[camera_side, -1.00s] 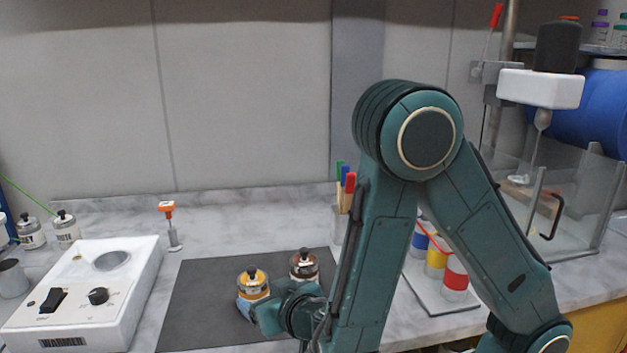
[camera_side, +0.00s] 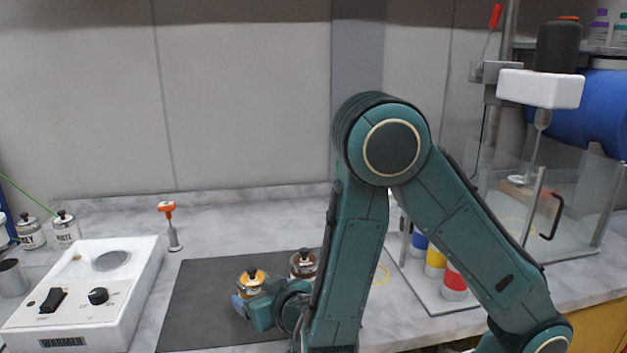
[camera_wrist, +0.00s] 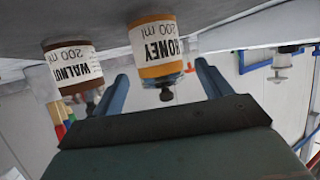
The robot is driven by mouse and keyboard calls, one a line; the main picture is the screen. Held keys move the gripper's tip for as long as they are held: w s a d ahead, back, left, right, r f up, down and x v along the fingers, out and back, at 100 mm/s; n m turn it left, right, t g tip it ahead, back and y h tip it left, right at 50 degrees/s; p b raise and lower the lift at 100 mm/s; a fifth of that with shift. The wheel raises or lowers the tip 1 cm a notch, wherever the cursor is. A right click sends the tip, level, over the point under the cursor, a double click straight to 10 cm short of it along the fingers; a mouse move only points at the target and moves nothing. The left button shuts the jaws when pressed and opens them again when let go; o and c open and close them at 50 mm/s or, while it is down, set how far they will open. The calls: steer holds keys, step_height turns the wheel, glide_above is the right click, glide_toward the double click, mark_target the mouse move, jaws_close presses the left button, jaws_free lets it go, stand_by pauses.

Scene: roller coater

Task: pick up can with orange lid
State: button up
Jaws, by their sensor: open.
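The can with the orange lid (camera_side: 252,277) stands on the dark mat, with a black knob on top. In the wrist view, which is upside down, it is the HONEY can (camera_wrist: 154,48), with a white label and an orange band. My gripper (camera_side: 245,303) is low beside this can, at its near side. In the wrist view my gripper (camera_wrist: 162,72) is open, with one blue finger on each side of the HONEY can. I cannot tell whether either finger touches it. The arm and gripper hide the can's lower part in the side view.
A brown-lidded can (camera_side: 303,262), labelled WALNUT, stands close to the right. The dark mat (camera_side: 205,300) is otherwise bare on the left. A white device (camera_side: 85,290) stands further left. A tray with coloured jars (camera_side: 436,262) is to the right, behind my arm.

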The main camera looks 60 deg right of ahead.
steer(key=shift+x, duration=2.4)
steer(key=shift+s, duration=0.1)
steer(key=c, duration=1.2)
